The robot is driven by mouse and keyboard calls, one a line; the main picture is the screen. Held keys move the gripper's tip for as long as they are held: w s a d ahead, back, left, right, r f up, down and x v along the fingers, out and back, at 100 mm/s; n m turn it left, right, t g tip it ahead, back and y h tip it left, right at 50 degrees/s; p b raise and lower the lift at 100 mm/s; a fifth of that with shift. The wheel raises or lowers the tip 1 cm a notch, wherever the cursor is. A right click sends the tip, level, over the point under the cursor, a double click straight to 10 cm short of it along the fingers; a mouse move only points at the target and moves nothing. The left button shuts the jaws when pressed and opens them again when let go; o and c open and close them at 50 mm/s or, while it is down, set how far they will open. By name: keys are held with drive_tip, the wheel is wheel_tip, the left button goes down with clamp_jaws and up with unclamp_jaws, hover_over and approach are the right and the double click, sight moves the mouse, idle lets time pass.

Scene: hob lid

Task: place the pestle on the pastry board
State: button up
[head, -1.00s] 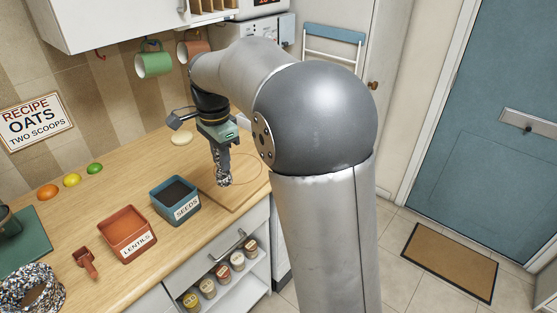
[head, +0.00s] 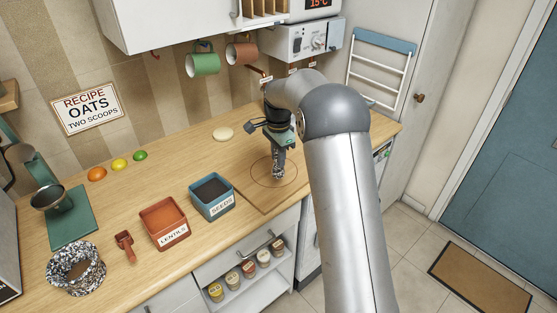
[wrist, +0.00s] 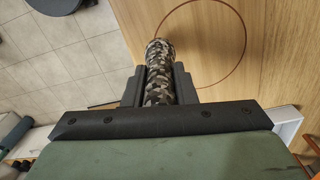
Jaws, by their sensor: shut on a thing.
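The pestle (head: 278,165) is a black, grey and white speckled rod. My gripper (head: 281,146) is shut on it and holds it roughly upright, lower end down, over the pastry board (head: 253,192). The board is a flat wooden panel with a thin circle on it, at the right part of the counter. In the head view the pestle's lower end shows inside the circle. In the wrist view the pestle (wrist: 160,68) stands out from between the gripper's dark fingers (wrist: 158,88). I cannot tell whether it touches the board.
A blue seeds bin (head: 212,198) stands just left of the board, with a lentils bin (head: 164,224) beyond it. A speckled mortar (head: 76,268), a red scoop (head: 124,246) and a kitchen scale (head: 70,218) are farther left. A pale round item (head: 223,133) lies behind the board.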

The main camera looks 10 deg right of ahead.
drive_tip(key=shift+w+f, duration=0.3)
drive_tip(key=shift+f, duration=0.25)
drive_tip(key=shift+f+p, duration=0.3)
drive_tip(key=shift+f, duration=1.15)
drive_tip(key=o, duration=1)
